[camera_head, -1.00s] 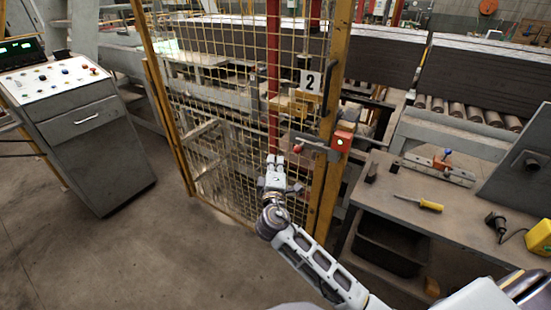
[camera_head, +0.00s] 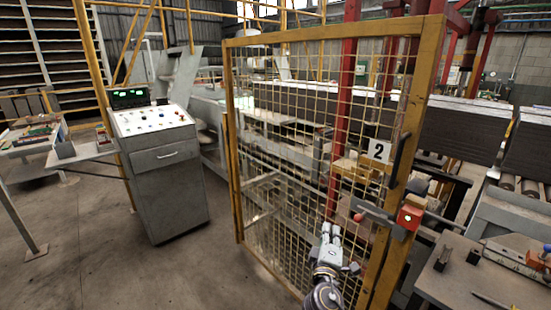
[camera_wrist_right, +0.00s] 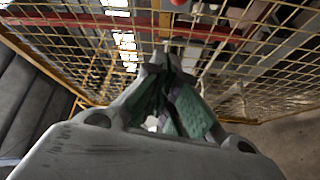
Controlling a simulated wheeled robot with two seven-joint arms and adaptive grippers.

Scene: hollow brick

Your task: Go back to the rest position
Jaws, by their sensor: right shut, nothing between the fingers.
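My right gripper (camera_head: 331,232) is in front of the yellow mesh gate, at the lower right of the head view. It is shut and empty, its fingers pointing up and away. In the right wrist view the gripper (camera_wrist_right: 168,62) also shows with its fingertips together and the mesh behind them. The yellow-framed gate (camera_head: 232,150) stands upright with a sign "2" (camera_head: 379,150). My left gripper is not in view.
A grey control console (camera_head: 168,190) stands left of the gate. A workbench (camera_head: 450,285) with tools is at the lower right. A table (camera_head: 30,150) with small items is at the far left. The floor (camera_head: 120,270) before the console is clear.

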